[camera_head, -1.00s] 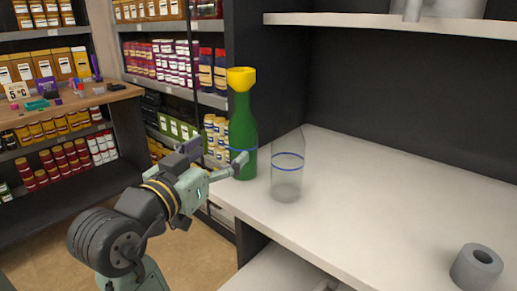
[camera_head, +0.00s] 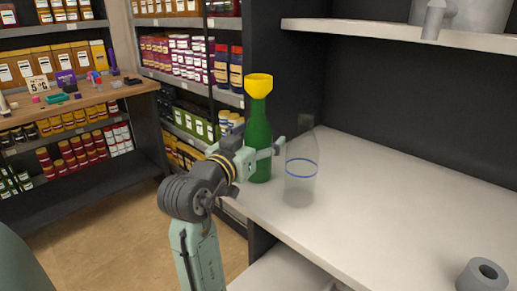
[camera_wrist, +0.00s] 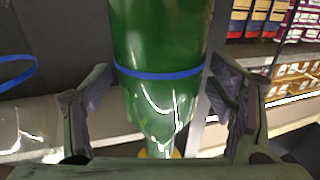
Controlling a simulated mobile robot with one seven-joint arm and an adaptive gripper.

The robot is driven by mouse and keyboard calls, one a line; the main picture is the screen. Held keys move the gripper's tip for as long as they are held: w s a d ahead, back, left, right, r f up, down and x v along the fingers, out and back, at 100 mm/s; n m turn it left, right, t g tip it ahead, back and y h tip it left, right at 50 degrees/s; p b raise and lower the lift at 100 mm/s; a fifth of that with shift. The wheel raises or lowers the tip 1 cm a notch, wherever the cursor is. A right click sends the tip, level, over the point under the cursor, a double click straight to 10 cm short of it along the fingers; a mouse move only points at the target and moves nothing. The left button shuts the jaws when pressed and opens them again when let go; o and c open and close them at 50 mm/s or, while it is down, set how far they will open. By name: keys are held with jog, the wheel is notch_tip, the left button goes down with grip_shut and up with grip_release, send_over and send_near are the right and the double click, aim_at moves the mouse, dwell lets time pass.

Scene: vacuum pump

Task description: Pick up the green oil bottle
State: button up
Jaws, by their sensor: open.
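The green oil bottle (camera_head: 259,136) stands upright on the white counter, with a yellow funnel-shaped top (camera_head: 258,86). My gripper (camera_head: 271,152) is at the bottle's side, at about mid-height. In the wrist view the green bottle (camera_wrist: 165,45), with a blue band around it, lies between my two open fingers (camera_wrist: 162,100). A gap shows between the bottle and each finger near the tips. The bottle's side towards my arm is partly hidden by the gripper in the head view.
A clear container (camera_head: 301,172) with a blue ring stands close to the right of the bottle. A grey cylinder (camera_head: 482,275) lies at the front right of the white counter (camera_head: 390,215). A white shelf (camera_head: 400,31) hangs above. Stocked shelves are behind at left.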

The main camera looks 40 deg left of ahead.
jog(key=shift+c, duration=0.4)
jog(key=c, duration=1.4)
jog(key=shift+c, duration=0.2)
jog(key=shift+r, duration=0.2)
